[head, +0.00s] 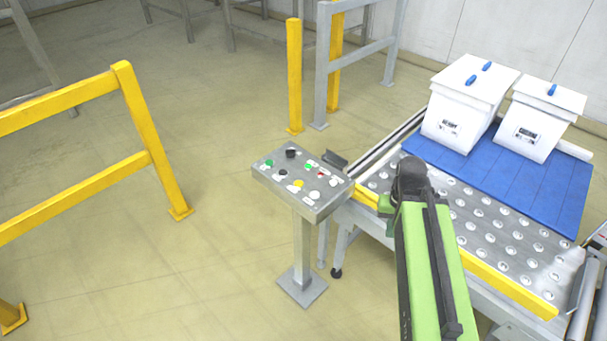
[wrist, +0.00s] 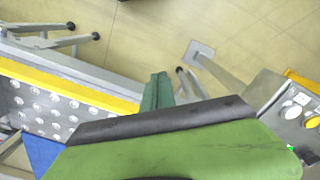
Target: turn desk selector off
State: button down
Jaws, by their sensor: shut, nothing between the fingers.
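The grey control desk (head: 263,176) stands on a pedestal left of the conveyor table, its sloped top carrying several buttons and knobs. A large black knob (head: 291,153) sits near its far edge and a smaller black knob (head: 283,173) near its left side. I cannot tell which is the selector or how either is turned.
The ball-top conveyor table (head: 480,215), with a yellow edge strip, lies right of the desk. Two white boxes (head: 468,100) (head: 540,117) stand on its blue mat (head: 560,195). Yellow barriers (head: 150,140) stand at left and a yellow post (head: 294,75) behind. Floor before the desk is clear.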

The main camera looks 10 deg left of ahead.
aim_at(290, 153)
jog(key=z, duration=1.8)
jog(key=k, duration=1.5)
jog(key=u, duration=1.8)
jog(key=i, duration=1)
jog(key=z, duration=0.05)
